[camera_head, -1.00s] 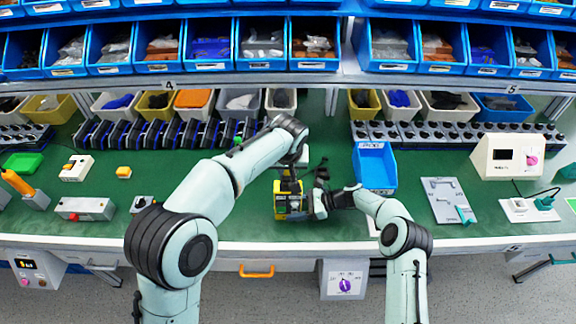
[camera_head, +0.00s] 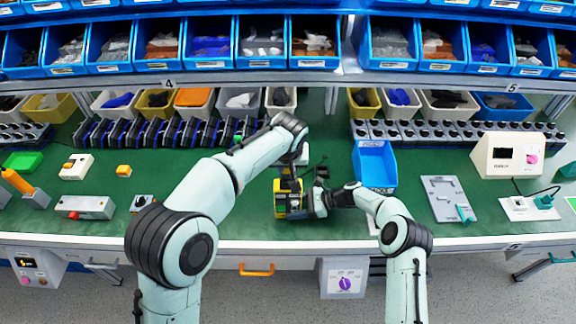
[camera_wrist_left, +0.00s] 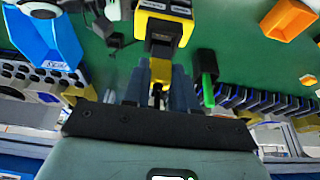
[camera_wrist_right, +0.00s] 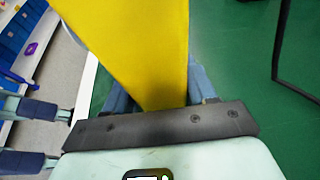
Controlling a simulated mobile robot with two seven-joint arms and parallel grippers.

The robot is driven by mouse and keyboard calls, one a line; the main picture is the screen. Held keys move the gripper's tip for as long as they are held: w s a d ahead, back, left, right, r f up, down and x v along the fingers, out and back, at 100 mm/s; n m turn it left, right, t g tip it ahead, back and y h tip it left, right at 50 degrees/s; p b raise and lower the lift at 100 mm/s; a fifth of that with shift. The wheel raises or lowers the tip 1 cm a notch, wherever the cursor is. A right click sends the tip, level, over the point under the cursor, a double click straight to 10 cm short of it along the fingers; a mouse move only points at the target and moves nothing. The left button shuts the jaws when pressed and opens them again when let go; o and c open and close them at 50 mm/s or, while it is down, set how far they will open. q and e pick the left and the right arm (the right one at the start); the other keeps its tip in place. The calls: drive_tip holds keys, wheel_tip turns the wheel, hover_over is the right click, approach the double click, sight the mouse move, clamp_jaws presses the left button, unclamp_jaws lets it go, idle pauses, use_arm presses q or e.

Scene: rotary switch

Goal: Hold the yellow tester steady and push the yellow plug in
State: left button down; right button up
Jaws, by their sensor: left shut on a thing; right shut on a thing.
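The yellow tester (camera_head: 279,205) stands on the green bench near its front edge, mostly covered by my grippers in the head view. My right gripper (camera_head: 314,202) is shut on the tester's side; its yellow body (camera_wrist_right: 135,45) fills the space between the fingers in the right wrist view. My left gripper (camera_head: 289,180) points down above the tester. In the left wrist view, the left fingers (camera_wrist_left: 158,88) are shut on the small yellow plug (camera_wrist_left: 157,87), close to the tester's yellow-and-black body (camera_wrist_left: 165,25). Whether the plug touches its socket is hidden.
A blue bin (camera_head: 375,167) stands to the right behind the right gripper. A black piece with a green end (camera_wrist_left: 208,78) shows beside the left fingers. A grey plate (camera_head: 447,198) lies further right.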

sight(288, 175)
use_arm(q)
drive_tip(key=shift+f, duration=1.6)
drive_tip(key=c, duration=0.8)
unclamp_jaws()
drive_tip(key=shift+r, duration=0.1)
drive_tip(key=v, duration=1.1)
drive_tip(key=shift+s+r, duration=0.2)
drive_tip(key=shift+r, duration=0.15)
use_arm(e)
drive_tip(key=o, duration=1.1)
drive_tip(key=shift+o, duration=0.2)
